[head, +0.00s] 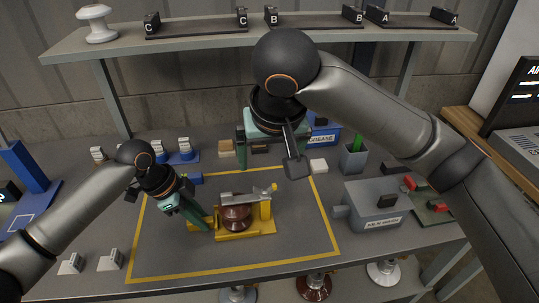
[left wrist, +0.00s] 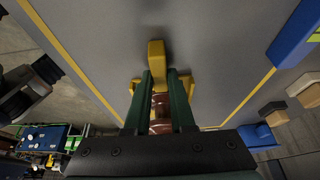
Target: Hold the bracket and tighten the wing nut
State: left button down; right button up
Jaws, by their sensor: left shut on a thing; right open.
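The yellow bracket (head: 262,228) stands upright on the grey table, inside a yellow outline. A brown ribbed insulator (head: 235,218) sits in it under a grey bar (head: 240,198). A small yellow piece (head: 273,188) at the bar's right end may be the wing nut; it is too small to be sure. My left gripper (head: 203,222) is shut on the bracket's left end; the left wrist view shows the yellow post (left wrist: 156,58) at its green fingertips (left wrist: 160,80). My right gripper (head: 274,155) is open and empty, above and behind the bracket, its fingers spread wide.
A grey box (head: 375,208) stands right of the outline, beside a grey cup (head: 353,160) with a green item. A blue grease bin (head: 324,136) and small blocks (head: 318,166) are behind. A shelf (head: 200,40) spans the back. The outlined area's front is clear.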

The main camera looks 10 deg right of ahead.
pick_arm(q)
jog(key=shift+r, duration=0.1)
jog(key=c, duration=0.7)
grip_release()
